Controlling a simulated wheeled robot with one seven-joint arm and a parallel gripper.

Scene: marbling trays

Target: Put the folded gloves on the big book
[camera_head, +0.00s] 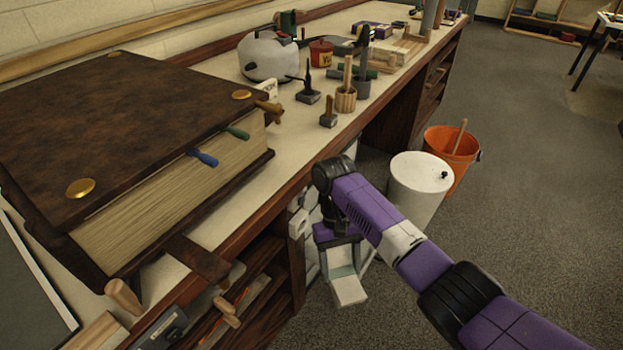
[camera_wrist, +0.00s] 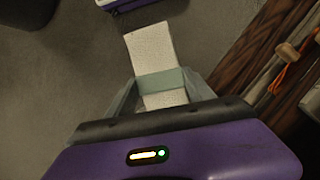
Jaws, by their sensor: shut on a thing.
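The big book (camera_head: 120,125) lies closed on the bench at the left of the head view, with a dark brown cover, brass-coloured corner studs and thick cream pages. My gripper (camera_head: 343,262) is beside the bench's front edge, right of the book and below the bench top. It is shut on a white, flat, textured piece, which looks like the folded gloves (camera_head: 350,291). In the wrist view the white gloves (camera_wrist: 152,48) stick out beyond my gripper (camera_wrist: 160,82), and a pale green band crosses them. The part between the fingers is partly hidden.
Coloured handles (camera_head: 203,158) stick out from the book's page side. Stamps (camera_head: 328,112), a kettle (camera_head: 268,57) and a red pot (camera_head: 321,52) stand farther along the bench. A white bin (camera_head: 418,185) and an orange bucket (camera_head: 455,152) stand on the floor. The book's cover looks clear.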

